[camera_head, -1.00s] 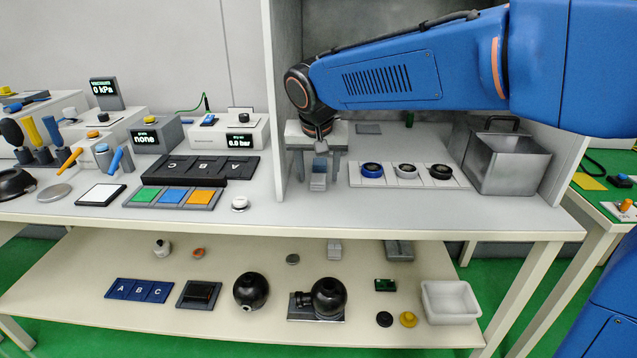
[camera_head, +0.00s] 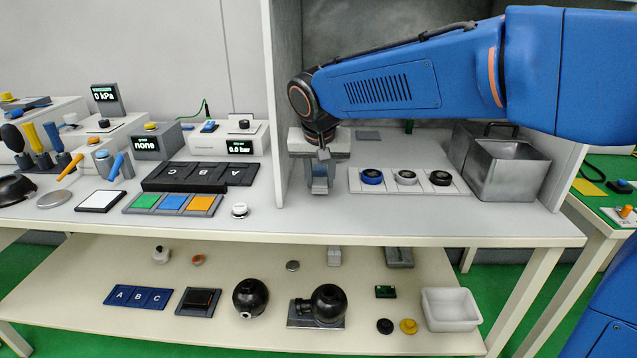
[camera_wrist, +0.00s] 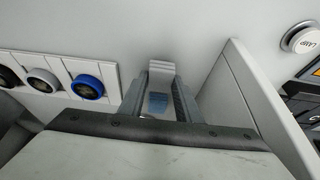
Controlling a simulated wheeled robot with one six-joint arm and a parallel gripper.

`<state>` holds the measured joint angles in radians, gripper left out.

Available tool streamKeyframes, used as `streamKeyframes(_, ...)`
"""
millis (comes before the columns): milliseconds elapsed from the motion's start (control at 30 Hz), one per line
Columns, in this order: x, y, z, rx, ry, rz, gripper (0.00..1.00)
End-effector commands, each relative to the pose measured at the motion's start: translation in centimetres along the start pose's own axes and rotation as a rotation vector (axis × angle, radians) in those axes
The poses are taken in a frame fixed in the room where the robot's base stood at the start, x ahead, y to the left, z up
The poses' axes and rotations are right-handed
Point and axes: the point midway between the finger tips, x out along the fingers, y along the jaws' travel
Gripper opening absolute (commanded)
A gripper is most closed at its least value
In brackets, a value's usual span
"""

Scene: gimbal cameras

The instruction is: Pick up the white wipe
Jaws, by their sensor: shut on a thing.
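The white wipe (camera_wrist: 161,69) looks like a small pale folded stack with layered edges in the wrist view. It sits between the two fingers of my gripper (camera_wrist: 160,92), and a blue-grey patch shows just in front of it. In the head view, my gripper (camera_head: 320,180) points down at the worktop beside the white partition, with its fingers shut on the wipe (camera_head: 319,187). The wipe is low, at or close to the worktop; I cannot tell whether it touches. Its upper part is partly hidden by the gripper.
The white partition (camera_head: 272,110) stands close to the left of my gripper. A white holder with blue, white and black rings (camera_head: 407,187) lies to the right, then metal bins (camera_head: 507,168). A white lamp button (camera_head: 239,210) is left of the partition. The worktop's front strip is clear.

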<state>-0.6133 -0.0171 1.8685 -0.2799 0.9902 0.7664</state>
Motion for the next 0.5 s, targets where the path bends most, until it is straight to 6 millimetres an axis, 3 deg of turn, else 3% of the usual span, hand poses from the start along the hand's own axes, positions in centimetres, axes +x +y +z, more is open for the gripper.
streamKeyframes(400,-5.5,-0.1,-2.4,0.001,0.003,-0.002,0.09)
streamKeyframes(500,-5.7,1.4,-2.4,0.003,0.001,0.001,0.09)
